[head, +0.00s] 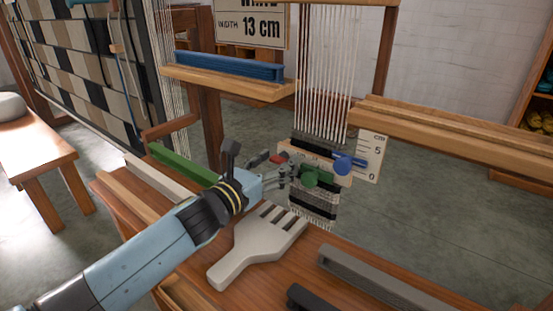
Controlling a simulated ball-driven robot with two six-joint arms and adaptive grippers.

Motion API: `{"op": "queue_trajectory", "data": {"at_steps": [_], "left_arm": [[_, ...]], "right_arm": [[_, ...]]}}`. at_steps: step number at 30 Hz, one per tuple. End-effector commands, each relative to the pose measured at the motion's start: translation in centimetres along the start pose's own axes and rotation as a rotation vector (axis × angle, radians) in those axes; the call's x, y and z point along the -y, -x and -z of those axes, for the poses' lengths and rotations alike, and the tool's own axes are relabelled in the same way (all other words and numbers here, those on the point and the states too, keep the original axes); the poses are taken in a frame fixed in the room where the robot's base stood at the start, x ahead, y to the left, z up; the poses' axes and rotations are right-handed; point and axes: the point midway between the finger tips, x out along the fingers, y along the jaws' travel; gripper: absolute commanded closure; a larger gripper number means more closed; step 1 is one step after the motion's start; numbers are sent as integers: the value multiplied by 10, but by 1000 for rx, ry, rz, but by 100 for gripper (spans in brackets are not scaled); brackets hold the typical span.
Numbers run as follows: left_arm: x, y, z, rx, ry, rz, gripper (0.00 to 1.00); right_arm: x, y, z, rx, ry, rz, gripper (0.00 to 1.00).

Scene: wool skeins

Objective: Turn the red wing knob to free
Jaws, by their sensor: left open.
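The red wing knob (277,159) sits at the left end of a small pale wooden board (331,175) on the hanging loom. Only a small part of it shows, just beyond my left gripper. My left gripper (289,174) is open, with its fingers close to the red and green knobs; I cannot tell whether it touches either. A green knob (312,178) sits in the middle of the board and a blue knob (344,164) to its right. Any lettering around the red knob is too small or hidden to read. My right gripper is out of view.
A green bar (183,164) lies to the left and a grey bar (375,280) to the right. White warp threads (325,70) hang above the board. A wooden beam (460,135) spans the right.

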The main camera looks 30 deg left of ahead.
Motion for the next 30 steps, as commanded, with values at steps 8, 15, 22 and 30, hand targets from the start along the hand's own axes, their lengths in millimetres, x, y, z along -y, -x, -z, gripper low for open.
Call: {"op": "queue_trajectory", "data": {"at_steps": [8, 15, 22, 30], "left_arm": [[0, 0, 0, 0, 0, 0, 63], [0, 0, 0, 0, 0, 0, 94], [0, 0, 0, 0, 13, 0, 96], [0, 0, 0, 0, 131, 0, 96]], "right_arm": [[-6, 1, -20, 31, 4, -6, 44], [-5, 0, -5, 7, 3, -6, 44], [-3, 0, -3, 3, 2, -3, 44], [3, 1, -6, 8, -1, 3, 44]]}}
